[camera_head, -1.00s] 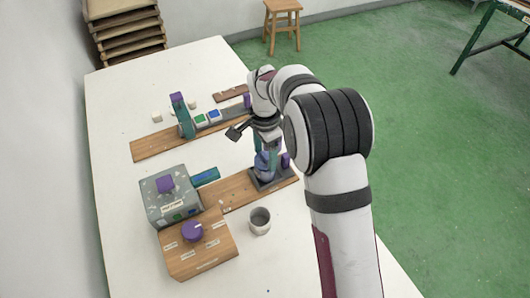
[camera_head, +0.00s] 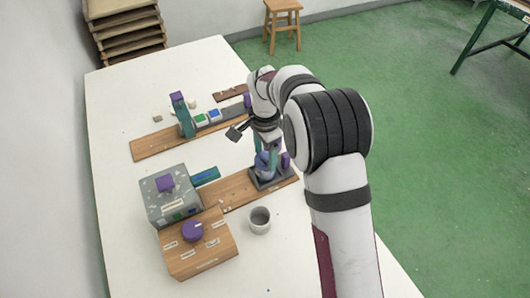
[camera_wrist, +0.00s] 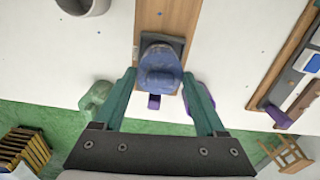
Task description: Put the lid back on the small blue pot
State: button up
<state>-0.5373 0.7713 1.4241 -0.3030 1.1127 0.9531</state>
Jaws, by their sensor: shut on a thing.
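The small blue pot (camera_head: 264,166) stands on a dark square base at the right end of the near wooden board. In the wrist view the pot (camera_wrist: 160,45) lies just beyond my fingertips. A rounded blue lid (camera_wrist: 159,79) shows between the two teal fingers of my gripper (camera_wrist: 158,74). My gripper (camera_head: 270,150) is shut on the lid, right at the pot. The lid overlaps the pot in the wrist view. I cannot tell whether it is seated on the rim or held a little above it.
A grey cup (camera_head: 260,220) stands in front of the near board (camera_head: 236,191). A grey box with a purple knob (camera_head: 165,184) and a wooden box with a purple dial (camera_head: 192,231) stand at the left. The far board (camera_head: 152,147) carries a teal post. White table is bare at front right.

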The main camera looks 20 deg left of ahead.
dwell(0.4)
jog(key=o, duration=1.3)
jog(key=shift+c, duration=0.2)
jog(key=shift+r, duration=3.5)
grip_shut()
jog(key=shift+f, duration=0.2)
